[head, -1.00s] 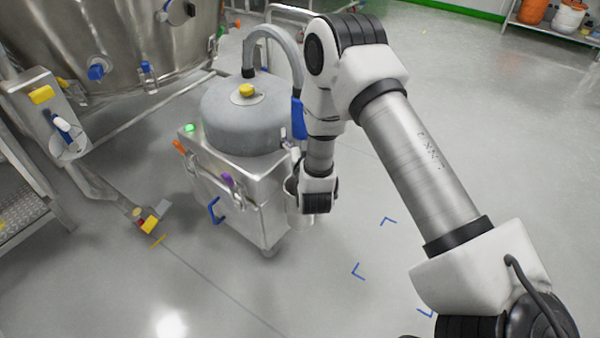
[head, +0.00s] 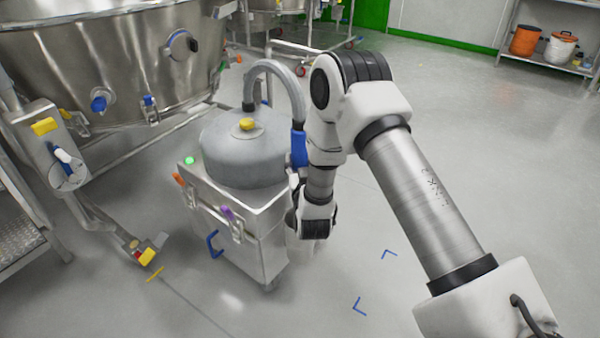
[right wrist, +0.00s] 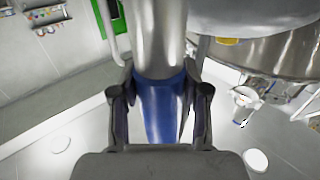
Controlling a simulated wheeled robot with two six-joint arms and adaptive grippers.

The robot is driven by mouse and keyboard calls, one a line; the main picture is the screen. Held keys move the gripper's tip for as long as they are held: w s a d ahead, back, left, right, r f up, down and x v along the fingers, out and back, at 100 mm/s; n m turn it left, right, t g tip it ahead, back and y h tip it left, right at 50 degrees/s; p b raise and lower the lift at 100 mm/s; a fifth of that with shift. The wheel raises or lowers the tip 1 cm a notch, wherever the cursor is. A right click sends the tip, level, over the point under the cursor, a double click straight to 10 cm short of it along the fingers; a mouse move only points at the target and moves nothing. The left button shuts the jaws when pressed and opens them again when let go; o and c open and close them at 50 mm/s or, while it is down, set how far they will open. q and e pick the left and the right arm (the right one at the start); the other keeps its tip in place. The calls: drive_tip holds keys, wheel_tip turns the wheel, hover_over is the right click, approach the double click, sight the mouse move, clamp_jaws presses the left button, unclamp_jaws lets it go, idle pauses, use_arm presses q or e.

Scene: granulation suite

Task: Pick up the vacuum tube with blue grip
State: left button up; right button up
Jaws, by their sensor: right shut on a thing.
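The vacuum tube (head: 277,68) is a grey ribbed hose that arches from the top of the grey dome of a steel vacuum unit. Its blue grip (head: 299,149) hangs at the right side of the dome, partly behind my right arm. In the right wrist view the blue grip (right wrist: 160,112) stands between the two dark fingers of my right gripper (right wrist: 160,78), which is shut on it. A shiny metal tube section (right wrist: 158,35) continues beyond the grip. In the head view my right arm hides most of the gripper. My left gripper is not in view.
The vacuum unit (head: 235,245) stands close beside the grip, with latches and a blue handle. A large steel vessel (head: 90,60) is behind it at left, with pipework and steps. Floor is open at right; a shelf with buckets (head: 526,40) is far off.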

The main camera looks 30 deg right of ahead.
wheel_tip(320, 180, up, 20)
drive_tip(key=p, duration=0.7)
hover_over(300, 119)
drive_tip(key=shift+w+f, duration=0.1)
drive_tip(key=shift+f, duration=0.1)
drive_tip(key=shift+r, duration=0.25)
drive_tip(key=shift+f, duration=0.1)
